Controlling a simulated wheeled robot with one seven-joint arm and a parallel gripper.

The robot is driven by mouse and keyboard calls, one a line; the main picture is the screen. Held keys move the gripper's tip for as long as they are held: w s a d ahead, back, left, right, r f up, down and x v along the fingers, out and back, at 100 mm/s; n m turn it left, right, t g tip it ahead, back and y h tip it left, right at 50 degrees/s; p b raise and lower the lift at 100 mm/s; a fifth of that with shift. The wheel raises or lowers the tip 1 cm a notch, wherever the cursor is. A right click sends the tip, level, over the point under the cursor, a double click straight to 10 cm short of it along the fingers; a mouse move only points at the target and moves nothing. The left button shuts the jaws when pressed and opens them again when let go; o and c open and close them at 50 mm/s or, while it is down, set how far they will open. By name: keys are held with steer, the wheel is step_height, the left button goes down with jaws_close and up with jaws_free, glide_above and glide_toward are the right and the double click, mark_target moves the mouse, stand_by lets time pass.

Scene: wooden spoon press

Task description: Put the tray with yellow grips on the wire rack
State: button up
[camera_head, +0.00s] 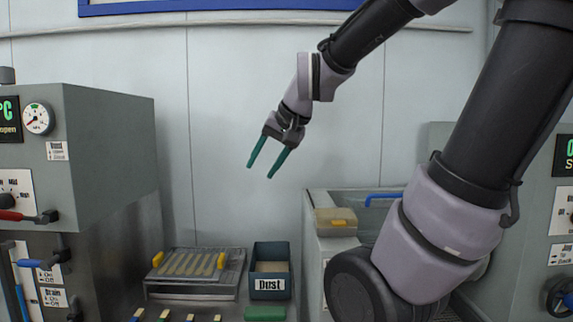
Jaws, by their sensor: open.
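The tray with yellow grips (212,263) sits at the lower left of the middle, holding several pale wooden spoon pieces side by side. It has one yellow grip at its left end and one at its right. It appears to rest on a grey slotted stand (190,290), which may be the wire rack; I cannot tell for sure. My gripper (260,170) is open and empty, its two green fingers pointing down and left in the air, well above the tray and in front of the wall.
A dark blue bin labelled "Dust" (270,285) stands right of the tray. A grey machine (110,150) with gauges and levers fills the left. A grey cabinet (318,240) with a tan block (336,217) stands right. Several small-handled items line the bottom edge.

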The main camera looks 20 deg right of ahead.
steer(key=s+d+h, duration=0.1)
steer(key=s+d, duration=0.1)
steer(key=s, duration=0.5)
steer(key=shift+s+d+r+n, duration=0.15)
steer(key=shift+s+r+n, duration=0.15)
steer(key=shift+s+r, duration=0.1)
steer(key=shift+w, duration=0.1)
stand_by(0.5)
